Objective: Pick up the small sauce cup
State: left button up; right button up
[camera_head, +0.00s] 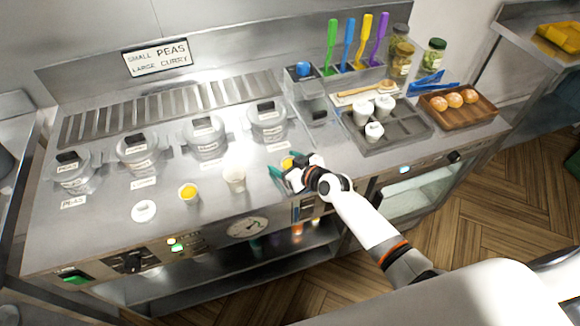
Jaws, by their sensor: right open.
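A small cup with yellow contents (288,162) stands on the steel counter, partly hidden by my right gripper. My right gripper (284,168) is open, with its teal fingertips close around this cup; I cannot tell whether they touch it. A second small cup with yellow contents (188,193) stands farther left on the counter. A taller pale cup (234,179) stands between the two. My left gripper is not in view.
Several lidded glass pots (206,138) stand in a row behind the cups. A white lid-like disc (144,211) lies at the front left. A grey tray with white containers (384,135) and a wooden tray of buns (458,110) are at the right. A sign (157,57) reads "SMALL PEAS LARGE CURRY".

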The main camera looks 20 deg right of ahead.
aim_at(286, 166)
jog(key=shift+c, duration=0.4)
jog(key=c, duration=0.8)
notch_tip(286, 166, up, 10)
